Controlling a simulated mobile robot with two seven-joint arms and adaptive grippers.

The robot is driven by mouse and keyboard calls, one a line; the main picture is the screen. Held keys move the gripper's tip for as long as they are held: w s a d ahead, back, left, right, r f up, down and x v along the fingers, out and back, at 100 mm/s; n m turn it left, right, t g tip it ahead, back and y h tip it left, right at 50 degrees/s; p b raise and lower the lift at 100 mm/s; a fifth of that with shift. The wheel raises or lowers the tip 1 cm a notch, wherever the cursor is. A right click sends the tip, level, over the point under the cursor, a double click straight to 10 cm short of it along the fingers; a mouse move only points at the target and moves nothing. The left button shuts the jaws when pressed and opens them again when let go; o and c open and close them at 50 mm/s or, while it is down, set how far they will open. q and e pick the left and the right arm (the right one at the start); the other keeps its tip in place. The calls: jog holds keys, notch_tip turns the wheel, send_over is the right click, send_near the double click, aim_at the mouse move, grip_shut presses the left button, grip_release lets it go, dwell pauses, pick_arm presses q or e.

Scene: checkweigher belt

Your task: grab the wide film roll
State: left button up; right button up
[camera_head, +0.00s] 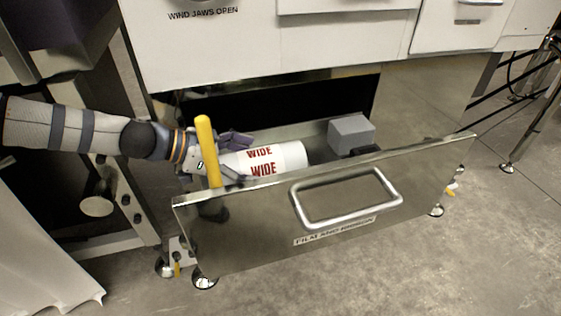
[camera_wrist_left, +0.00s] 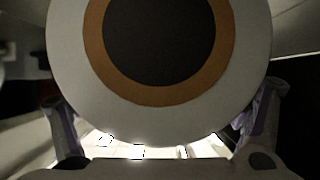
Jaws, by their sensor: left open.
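The wide film roll (camera_head: 286,158) is a white cylinder with red "WIDE" lettering. It lies in the open steel drawer (camera_head: 247,230), labelled for film and ribbon. In the left wrist view the roll's end (camera_wrist_left: 160,122) fills the middle, with a brown core ring and a dark hole. My left gripper (camera_head: 232,158) is at the roll's left end, with its fingers open on either side of it. In the left wrist view the left gripper's fingers (camera_wrist_left: 160,118) stand apart, left and right of the roll's end; I cannot tell whether they touch it. My right gripper is not in view.
A grey box (camera_head: 351,132) and a dark item (camera_head: 362,151) lie in the drawer right of the roll. A yellow post (camera_head: 207,150) stands at the drawer's left, close to my left gripper. The drawer front has a metal handle (camera_head: 345,221). The white machine body (camera_head: 250,50) overhangs the drawer's back.

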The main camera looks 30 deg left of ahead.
pick_arm(q)
jog(key=shift+w+d, duration=0.1)
jog(key=shift+c, duration=1.1)
jog(key=c, duration=1.6)
